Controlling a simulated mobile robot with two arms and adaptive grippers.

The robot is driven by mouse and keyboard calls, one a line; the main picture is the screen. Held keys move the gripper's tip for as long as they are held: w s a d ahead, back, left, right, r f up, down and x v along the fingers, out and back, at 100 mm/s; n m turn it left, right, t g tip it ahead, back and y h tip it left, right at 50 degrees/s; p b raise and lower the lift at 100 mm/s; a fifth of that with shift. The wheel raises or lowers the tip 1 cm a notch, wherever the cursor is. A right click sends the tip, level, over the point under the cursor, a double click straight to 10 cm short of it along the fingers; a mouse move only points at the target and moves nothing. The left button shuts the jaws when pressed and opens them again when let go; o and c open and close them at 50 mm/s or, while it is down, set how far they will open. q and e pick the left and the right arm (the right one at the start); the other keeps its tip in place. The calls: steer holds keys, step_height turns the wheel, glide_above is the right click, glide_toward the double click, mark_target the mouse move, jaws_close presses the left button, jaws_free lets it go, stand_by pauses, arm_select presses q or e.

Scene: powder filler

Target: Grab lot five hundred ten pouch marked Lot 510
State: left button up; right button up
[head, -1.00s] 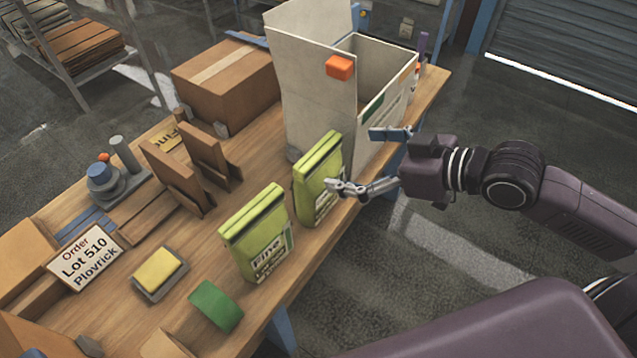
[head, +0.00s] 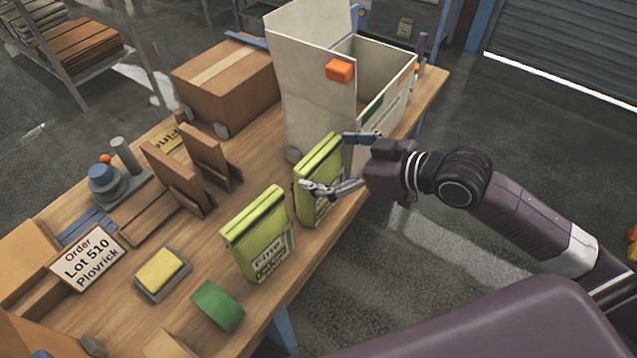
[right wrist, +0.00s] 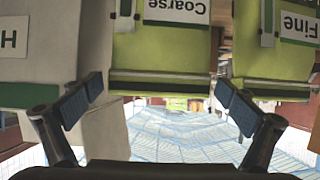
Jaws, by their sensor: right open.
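Two lime-green pouches stand upright near the table's front edge. The farther pouch (head: 327,160) stands close to the white bin; in the right wrist view, upside down, its label reads "Coarse" (right wrist: 160,55). The nearer pouch (head: 258,236) carries a "Fine" label and also shows in the right wrist view (right wrist: 262,55). I cannot read a lot number on either pouch. My right gripper (head: 325,163) is open, its fingers on either side of the farther pouch. I cannot tell whether they touch it. My left gripper is out of view.
A tall white bin (head: 318,100) with an orange block stands just behind the farther pouch. A sign (head: 87,257) reads "Order Lot 510 Plovrick". A yellow sponge (head: 161,270), a green curved piece (head: 217,305), brown upright boards (head: 178,178) and a cardboard box (head: 225,85) share the table.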

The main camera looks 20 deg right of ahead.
steer(key=c, duration=1.5)
steer(key=shift+c, duration=0.2)
steer(key=shift+r, duration=0.15)
